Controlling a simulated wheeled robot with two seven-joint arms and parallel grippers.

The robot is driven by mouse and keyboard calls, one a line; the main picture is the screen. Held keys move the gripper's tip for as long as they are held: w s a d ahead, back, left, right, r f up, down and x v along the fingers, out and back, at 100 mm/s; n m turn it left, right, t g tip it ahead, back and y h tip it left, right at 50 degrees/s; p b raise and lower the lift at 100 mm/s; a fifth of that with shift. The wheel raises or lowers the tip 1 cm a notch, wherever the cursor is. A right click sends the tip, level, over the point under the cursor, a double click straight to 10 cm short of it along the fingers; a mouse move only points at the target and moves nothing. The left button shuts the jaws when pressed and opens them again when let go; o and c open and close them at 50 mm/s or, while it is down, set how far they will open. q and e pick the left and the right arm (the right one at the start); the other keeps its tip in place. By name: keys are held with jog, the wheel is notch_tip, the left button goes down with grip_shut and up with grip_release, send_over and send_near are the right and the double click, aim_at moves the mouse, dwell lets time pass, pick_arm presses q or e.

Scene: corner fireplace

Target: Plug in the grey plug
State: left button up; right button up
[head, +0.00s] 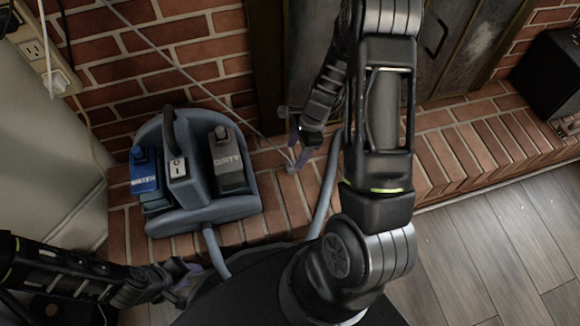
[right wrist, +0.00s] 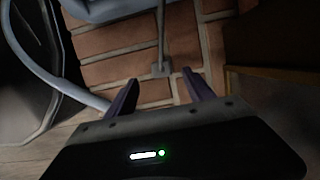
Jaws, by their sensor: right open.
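The small grey plug (head: 291,168) lies on the brick hearth, with a thin light cord running up and left from it. In the right wrist view the plug (right wrist: 161,69) is just beyond the fingertips, roughly between them. My right gripper (head: 297,152) is open and empty above the hearth, close to the plug; its purple fingers (right wrist: 160,82) are spread apart. A wall outlet (head: 34,49) is at the upper left, with a white plug (head: 58,82) at its lower part. My left gripper (head: 188,280) is at the lower left, partly unclear, away from the plug.
A blue-grey carpet cleaner (head: 215,212) with a blue tank and a DIRTY tank stands on the hearth (head: 440,165). Its hose (head: 325,190) curves right of the plug. A dark metal fireplace door (head: 445,40) is behind. Wooden floor (head: 480,250) is clear at right.

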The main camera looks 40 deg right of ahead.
aim_at(291, 165)
jog(key=shift+x, duration=0.8)
jog(key=b+x, duration=0.3)
jog(key=x, duration=0.2)
jog(key=shift+d+f, duration=0.1)
jog(key=shift+d, duration=0.05)
jog(key=shift+c, duration=0.3)
grip_shut()
dwell(0.3)
